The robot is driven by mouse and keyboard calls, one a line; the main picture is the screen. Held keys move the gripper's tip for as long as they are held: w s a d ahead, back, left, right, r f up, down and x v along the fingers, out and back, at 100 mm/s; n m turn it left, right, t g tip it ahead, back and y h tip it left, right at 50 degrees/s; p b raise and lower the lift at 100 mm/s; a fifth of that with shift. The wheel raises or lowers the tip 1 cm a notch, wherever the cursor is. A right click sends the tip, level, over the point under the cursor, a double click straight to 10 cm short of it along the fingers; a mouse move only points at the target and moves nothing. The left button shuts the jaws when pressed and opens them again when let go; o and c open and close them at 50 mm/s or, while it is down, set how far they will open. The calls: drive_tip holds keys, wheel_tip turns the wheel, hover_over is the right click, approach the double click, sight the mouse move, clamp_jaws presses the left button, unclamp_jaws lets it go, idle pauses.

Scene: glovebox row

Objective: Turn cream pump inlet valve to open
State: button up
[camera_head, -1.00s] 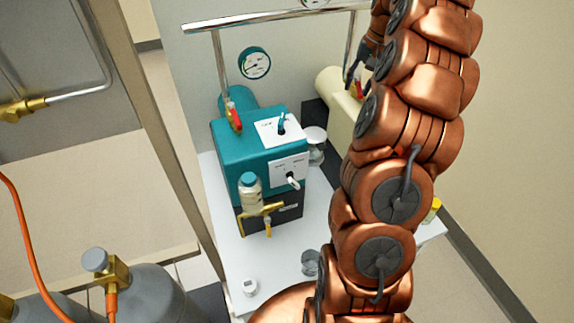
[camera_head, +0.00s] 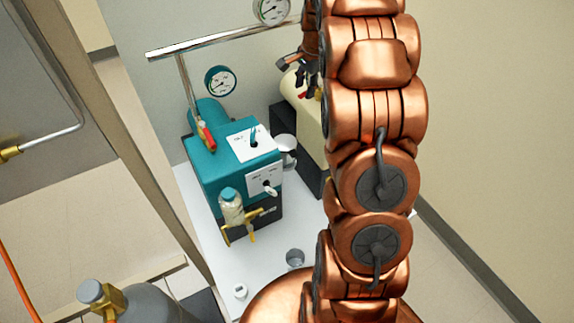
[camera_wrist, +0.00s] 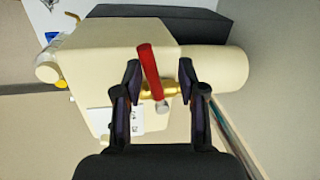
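The cream pump (camera_head: 307,121) stands behind the teal pump, partly hidden by my arm. In the wrist view its cream body (camera_wrist: 100,78) fills the middle. Its inlet valve has a red lever handle (camera_wrist: 149,70) on a brass body (camera_wrist: 158,89). The lever stands nearly upright in the picture, leaning slightly left at the top. My gripper (camera_wrist: 160,70) is open, with one finger on each side of the lever and gaps visible on both sides. Whether the fingers are level with the lever or above it, I cannot tell. In the head view my gripper (camera_head: 305,82) is over the cream pump.
The teal pump (camera_head: 215,173) with its own red valve handle (camera_head: 206,137) stands on the white bench (camera_head: 268,244), left of the cream pump. A metal pipe (camera_head: 222,39) with gauges runs above. A glass jar (camera_head: 286,146) and small containers stand near the teal pump.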

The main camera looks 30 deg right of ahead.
drive_tip(key=shift+m, duration=0.6)
drive_tip(key=r, duration=0.2)
drive_tip(key=r+b, duration=0.1)
drive_tip(key=r, duration=0.4)
drive_tip(key=shift+s+r+b, duration=0.3)
drive_tip(key=shift+s+b, duration=0.05)
drive_tip(key=shift+s+a+f+n+b, duration=0.15)
drive_tip(key=shift+s+a+n+b, duration=0.1)
drive_tip(key=shift+a, duration=0.25)
drive_tip(key=shift+s+a+f+n+b, duration=0.15)
drive_tip(key=shift+s+a, duration=0.1)
drive_tip(key=shift+a, duration=0.25)
drive_tip(key=s+a+f+n+g+b, duration=0.1)
drive_tip(key=s+a+f+n+b, duration=0.3)
drive_tip(key=s+a, duration=0.5)
drive_tip(key=s+a+f+n+g+b, duration=0.2)
drive_tip(key=s+a+f+n+b, duration=0.2)
drive_tip(key=s+a, duration=0.6)
wheel_tip(320, 180, down, 3)
drive_tip(key=shift+s+a+f+n, duration=0.15)
drive_tip(key=shift+s+a+n, duration=0.05)
drive_tip(key=shift+n, duration=0.9)
